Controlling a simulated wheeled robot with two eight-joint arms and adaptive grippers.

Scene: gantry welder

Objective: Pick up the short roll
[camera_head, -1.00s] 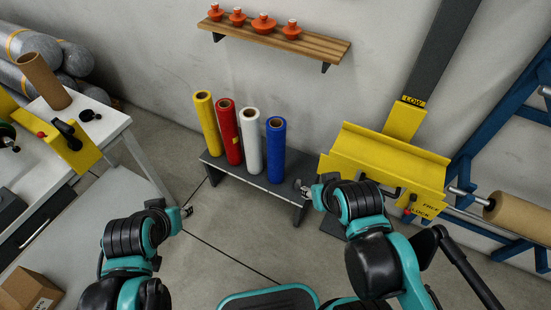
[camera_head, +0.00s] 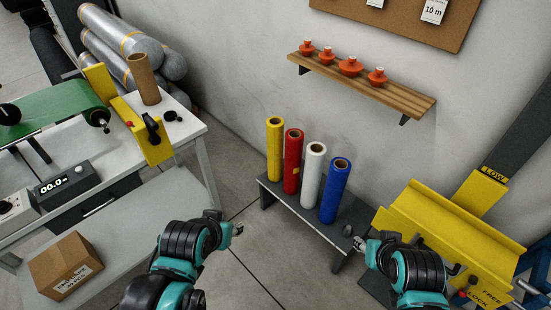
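A short brown roll (camera_head: 144,84) stands upright on the white table (camera_head: 187,137) at the upper left. Taller yellow (camera_head: 275,152), red (camera_head: 292,165), white (camera_head: 312,178) and blue (camera_head: 334,193) rolls stand upright in a row on a low dark bench (camera_head: 268,194). My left gripper (camera_head: 238,229) is in front of the bench's left end, apart from every roll. My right gripper (camera_head: 356,243) is near the bench's right end, below the blue roll in the picture. Neither gripper appears to hold a roll. Their fingers are too small to tell open from shut.
A yellow bracket (camera_head: 150,137) stands beside the brown roll, with a green belt (camera_head: 55,114) left of it. A cardboard box (camera_head: 65,265) lies on the lower shelf. A wooden shelf (camera_head: 400,97) holds orange pieces. A yellow trough (camera_head: 450,230) stands right. Floor is clear between table and bench.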

